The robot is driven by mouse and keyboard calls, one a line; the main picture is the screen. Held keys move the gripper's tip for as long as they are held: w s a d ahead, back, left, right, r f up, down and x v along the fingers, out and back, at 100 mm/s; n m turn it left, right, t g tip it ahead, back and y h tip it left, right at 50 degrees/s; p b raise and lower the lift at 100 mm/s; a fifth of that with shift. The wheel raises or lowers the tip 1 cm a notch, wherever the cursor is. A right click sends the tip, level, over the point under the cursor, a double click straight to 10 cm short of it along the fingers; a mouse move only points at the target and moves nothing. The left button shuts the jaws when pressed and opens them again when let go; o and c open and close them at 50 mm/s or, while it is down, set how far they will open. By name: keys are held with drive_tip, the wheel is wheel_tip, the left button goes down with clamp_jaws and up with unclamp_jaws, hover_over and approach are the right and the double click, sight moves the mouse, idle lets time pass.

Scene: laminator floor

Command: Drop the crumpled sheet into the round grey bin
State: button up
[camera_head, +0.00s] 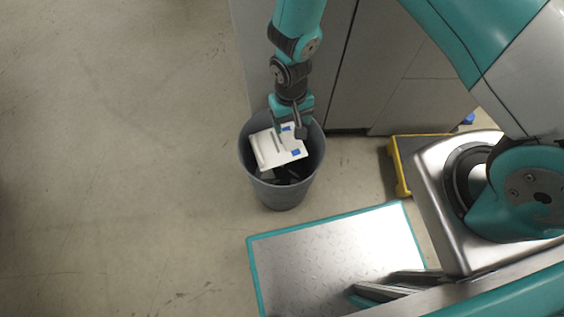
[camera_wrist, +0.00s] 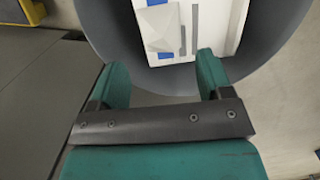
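The round grey bin (camera_head: 284,196) stands on the floor beside the grey cabinet, and its rim and inner wall show in the wrist view (camera_wrist: 108,30). A white sheet with blue and grey marks (camera_head: 270,152) is within the bin's mouth, tilted, over darker contents. It also shows in the wrist view (camera_wrist: 212,30), beyond my fingertips. My gripper (camera_head: 289,128) points down over the bin. In the wrist view my gripper (camera_wrist: 160,66) has its fingers wide apart with nothing clamped between them. I cannot tell whether the sheet is resting or falling.
Grey cabinet fronts (camera_head: 385,65) stand close behind and right of the bin. A yellow-edged platform (camera_head: 398,165) is to the right. A metal plate with a teal edge (camera_head: 330,255) lies in front. The floor to the left (camera_head: 120,150) is clear.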

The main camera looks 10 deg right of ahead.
drive_tip(key=shift+o, duration=0.3)
wheel_tip(320, 180, up, 17)
drive_tip(key=w+p, duration=0.2)
drive_tip(key=p, duration=0.2)
drive_tip(key=shift+r, duration=0.15)
drive_tip(key=shift+a, duration=0.1)
drive_tip(key=s+d+r+n+y, duration=0.1)
drive_tip(key=s+r+n, duration=0.1)
drive_tip(key=s+r, duration=0.5)
drive_tip(key=s+d+r+n+t+y, duration=0.15)
drive_tip(key=s+r, duration=0.25)
drive_tip(key=r, duration=0.6)
drive_tip(key=s+d+r+n+y, duration=0.1)
drive_tip(key=s+r+n+y, duration=0.1)
drive_tip(key=s+r, duration=0.5)
wheel_tip(320, 180, up, 25)
drive_tip(key=w+p, duration=0.1)
drive_tip(key=p, duration=2.2)
drive_tip(key=shift+w, duration=0.35)
drive_tip(key=shift+a+f, duration=0.1)
drive_tip(key=shift+c, duration=0.5)
